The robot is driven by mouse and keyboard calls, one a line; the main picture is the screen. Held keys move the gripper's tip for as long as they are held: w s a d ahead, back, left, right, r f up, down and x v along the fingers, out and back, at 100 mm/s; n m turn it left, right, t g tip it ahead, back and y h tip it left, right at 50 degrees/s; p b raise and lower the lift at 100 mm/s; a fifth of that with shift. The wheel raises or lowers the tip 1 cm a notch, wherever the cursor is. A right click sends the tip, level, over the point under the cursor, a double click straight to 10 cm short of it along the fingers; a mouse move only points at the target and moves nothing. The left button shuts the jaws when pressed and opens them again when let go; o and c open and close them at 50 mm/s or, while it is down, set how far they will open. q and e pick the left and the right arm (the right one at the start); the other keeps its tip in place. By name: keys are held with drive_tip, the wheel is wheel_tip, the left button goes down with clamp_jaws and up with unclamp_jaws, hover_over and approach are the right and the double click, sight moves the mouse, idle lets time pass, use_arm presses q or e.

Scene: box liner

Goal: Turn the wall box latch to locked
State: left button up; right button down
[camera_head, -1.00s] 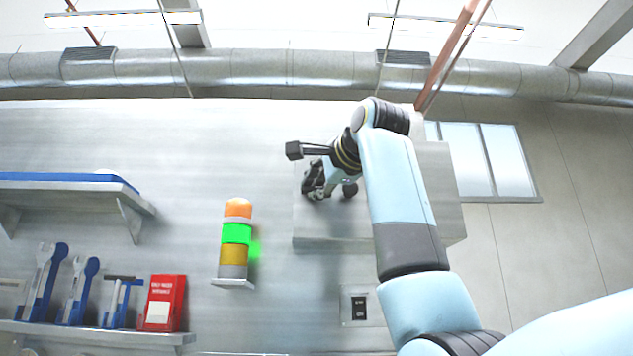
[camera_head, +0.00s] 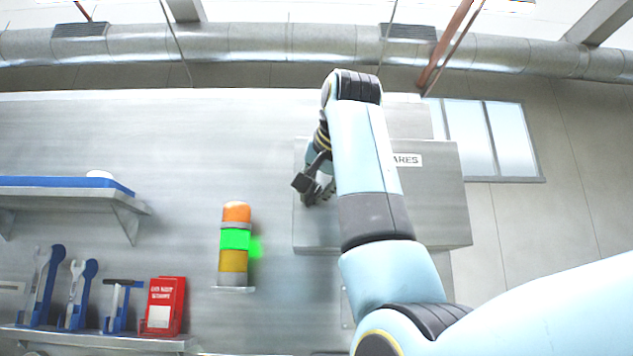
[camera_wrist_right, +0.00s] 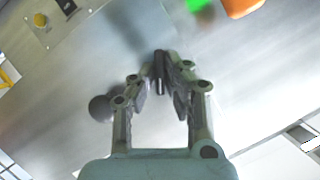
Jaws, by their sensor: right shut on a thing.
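The grey metal wall box (camera_head: 440,215) is on the wall behind my right arm, in the head view; its front also shows in the right wrist view (camera_wrist_right: 240,105). My right gripper (camera_head: 316,192) is at the box's left part, partly covered by my arm. In the right wrist view the gripper (camera_wrist_right: 161,80) has its fingertips closed around a thin dark piece, the latch (camera_wrist_right: 160,72). The fingers hide most of the latch, and I cannot tell its exact angle. My left gripper is not in view.
A dark round knob (camera_wrist_right: 101,108) stands out from the box beside the fingers. A stack light (camera_head: 235,240), lit green, is left of the box. Shelves with wrenches and a red box (camera_head: 165,305) are farther left. A window (camera_head: 490,140) is at the right.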

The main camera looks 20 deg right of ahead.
drive_tip(key=shift+a+n+g+h+p, duration=0.15)
drive_tip(key=shift+n+g+h+p, duration=0.4)
drive_tip(key=shift+n, duration=0.35)
drive_tip(key=shift+n+h, duration=0.75)
drive_tip(key=shift+n, duration=0.25)
drive_tip(key=c, duration=1.4)
unclamp_jaws()
drive_tip(key=shift+w, duration=0.1)
